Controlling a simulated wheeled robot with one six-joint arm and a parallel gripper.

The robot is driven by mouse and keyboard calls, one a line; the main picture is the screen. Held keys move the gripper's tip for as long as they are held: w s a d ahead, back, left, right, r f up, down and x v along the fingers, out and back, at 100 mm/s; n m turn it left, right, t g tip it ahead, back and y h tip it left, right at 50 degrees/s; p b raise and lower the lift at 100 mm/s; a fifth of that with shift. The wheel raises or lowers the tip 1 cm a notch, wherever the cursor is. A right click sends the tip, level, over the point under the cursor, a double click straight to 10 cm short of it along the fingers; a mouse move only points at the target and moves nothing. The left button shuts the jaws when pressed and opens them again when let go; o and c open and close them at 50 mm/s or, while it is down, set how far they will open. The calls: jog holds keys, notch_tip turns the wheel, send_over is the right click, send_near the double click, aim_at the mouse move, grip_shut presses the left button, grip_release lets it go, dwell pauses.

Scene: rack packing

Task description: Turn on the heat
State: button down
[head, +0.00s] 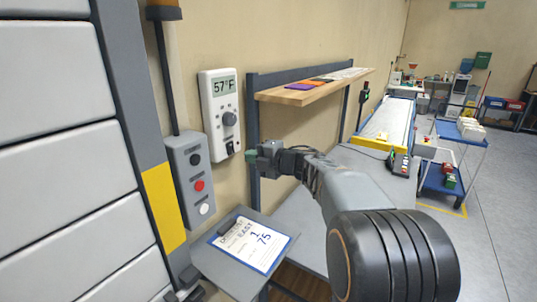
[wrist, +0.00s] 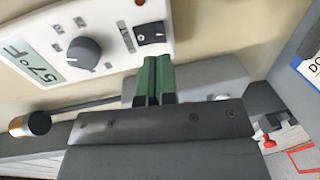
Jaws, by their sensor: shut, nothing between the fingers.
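A white thermostat (head: 207,105) is mounted on the wall, its display (head: 224,86) reading 57°F. It carries a dark round dial (head: 229,118) and a black rocker switch (head: 231,148) below it. In the wrist view the thermostat is turned sideways, with the display (wrist: 38,65) at left, the dial (wrist: 83,54) in the middle and the rocker switch (wrist: 150,34) at right. My gripper (head: 250,155) is shut and empty, to the right of the thermostat's lower end. Its green fingertips (wrist: 155,58) appear just below the switch in the wrist view; contact cannot be told.
A clipboard (head: 252,243) lies on a grey stand below. A wooden shelf (head: 300,95) juts from the wall at right. A conveyor (head: 388,120) and open floor (head: 485,220) lie farther right.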

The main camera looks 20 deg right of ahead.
aim_at(232, 152)
jog(key=shift+p+x, duration=0.65)
jog(key=shift+x, duration=2.1)
